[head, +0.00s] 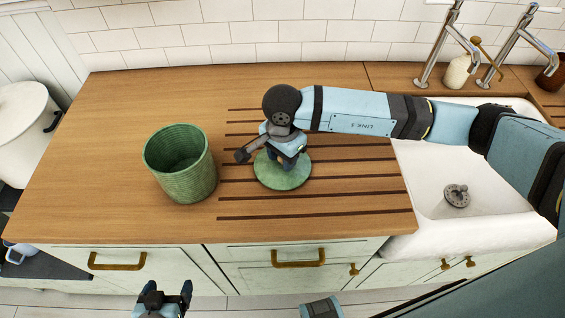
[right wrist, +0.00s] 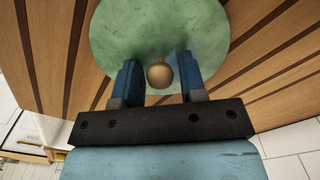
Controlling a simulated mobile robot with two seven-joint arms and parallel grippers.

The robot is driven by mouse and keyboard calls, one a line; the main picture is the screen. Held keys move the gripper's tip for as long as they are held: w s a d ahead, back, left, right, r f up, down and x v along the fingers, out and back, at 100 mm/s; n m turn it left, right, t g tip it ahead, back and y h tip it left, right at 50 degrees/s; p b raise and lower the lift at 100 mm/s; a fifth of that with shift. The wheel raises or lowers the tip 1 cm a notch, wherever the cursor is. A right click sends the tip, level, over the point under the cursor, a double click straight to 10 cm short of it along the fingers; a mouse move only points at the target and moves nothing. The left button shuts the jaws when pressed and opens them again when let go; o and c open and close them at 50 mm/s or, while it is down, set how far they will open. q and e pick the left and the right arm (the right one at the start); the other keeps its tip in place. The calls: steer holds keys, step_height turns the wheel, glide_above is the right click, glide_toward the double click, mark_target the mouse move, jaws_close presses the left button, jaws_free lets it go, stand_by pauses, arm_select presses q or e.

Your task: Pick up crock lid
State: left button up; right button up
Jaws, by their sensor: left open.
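The crock lid (head: 298,178) is a flat green disc lying on the slatted part of the wooden counter. In the right wrist view the lid (right wrist: 160,28) has a round brown knob (right wrist: 160,75) at its centre. My right gripper (head: 282,163) is over the lid, hiding part of it. Its fingers (right wrist: 160,82) are open, one on each side of the knob, with a gap showing at both sides. The green ribbed crock (head: 187,183) stands upright and open to the left of the lid. My left gripper (head: 168,289) is open and empty at the bottom, in front of the drawers.
A white sink (head: 430,200) with a drain (head: 456,196) is on the right, under my right arm. Taps (head: 440,45) and a cream bottle (head: 457,72) stand behind it. The counter (head: 110,130) left of the crock is clear. A white round vessel (head: 22,115) is at far left.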

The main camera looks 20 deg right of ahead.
jaws_close()
